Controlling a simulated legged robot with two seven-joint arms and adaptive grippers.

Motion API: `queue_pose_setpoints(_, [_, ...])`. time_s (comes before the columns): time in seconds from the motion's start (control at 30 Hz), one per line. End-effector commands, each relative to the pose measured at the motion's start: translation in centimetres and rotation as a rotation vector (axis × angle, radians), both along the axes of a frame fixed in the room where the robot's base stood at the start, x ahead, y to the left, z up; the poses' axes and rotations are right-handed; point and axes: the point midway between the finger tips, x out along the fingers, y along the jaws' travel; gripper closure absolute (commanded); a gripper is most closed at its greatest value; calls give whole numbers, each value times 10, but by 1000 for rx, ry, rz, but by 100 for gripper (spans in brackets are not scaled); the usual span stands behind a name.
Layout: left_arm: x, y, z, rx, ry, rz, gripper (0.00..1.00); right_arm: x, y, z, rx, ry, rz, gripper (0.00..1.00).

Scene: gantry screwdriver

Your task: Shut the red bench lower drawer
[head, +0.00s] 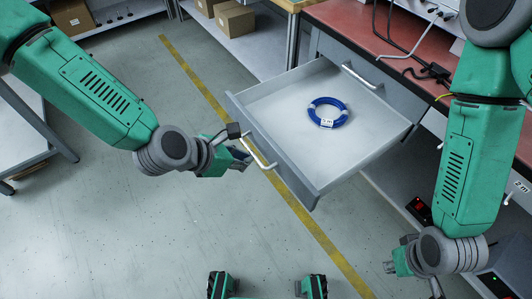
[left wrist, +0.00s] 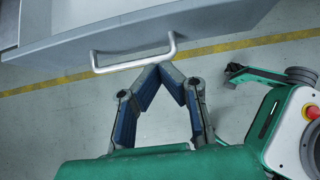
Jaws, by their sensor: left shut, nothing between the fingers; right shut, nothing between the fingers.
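The lower drawer (head: 232,106) of the red-topped bench (head: 405,38) is pulled well out, its grey tray open to view. A coil of blue cable (head: 313,104) with a white label lies inside. The drawer's bar handle (head: 262,155) is on its front; the handle also shows in the left wrist view (left wrist: 133,65). My left gripper (head: 245,156) is shut and empty, its tips close to one end of the handle; I cannot tell if they touch. My right gripper (head: 389,267) is shut and empty, low at the right, apart from the drawer.
A closed drawer front with a handle (head: 360,77) is above the open drawer. Black cables (head: 388,30) lie on the bench top. Cardboard boxes (head: 235,20) stand on a shelf at the back. The floor (head: 130,220) left of the drawer is clear, with a yellow line (head: 195,75).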

Motion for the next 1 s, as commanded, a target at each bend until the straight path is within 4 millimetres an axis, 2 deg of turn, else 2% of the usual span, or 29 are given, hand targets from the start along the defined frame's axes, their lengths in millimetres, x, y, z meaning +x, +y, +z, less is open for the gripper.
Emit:
queue_pose_setpoints(0.03, [4,-8,-12,2,-2,-4,100,0,0,-7,0,0,0,100])
queue_pose_setpoints(0.13, [12,-19,-25,2,-3,-4,100,0,0,-13,0,0,0,100])
queue_pose_setpoints(0.4, [33,-46,-22,2,-2,-1,100,0,0,-21,0,0,0,100])
queue_pose_setpoints(1.0, [38,-54,-20,0,-2,-1,100,0,0,-21,0,0,0,100])
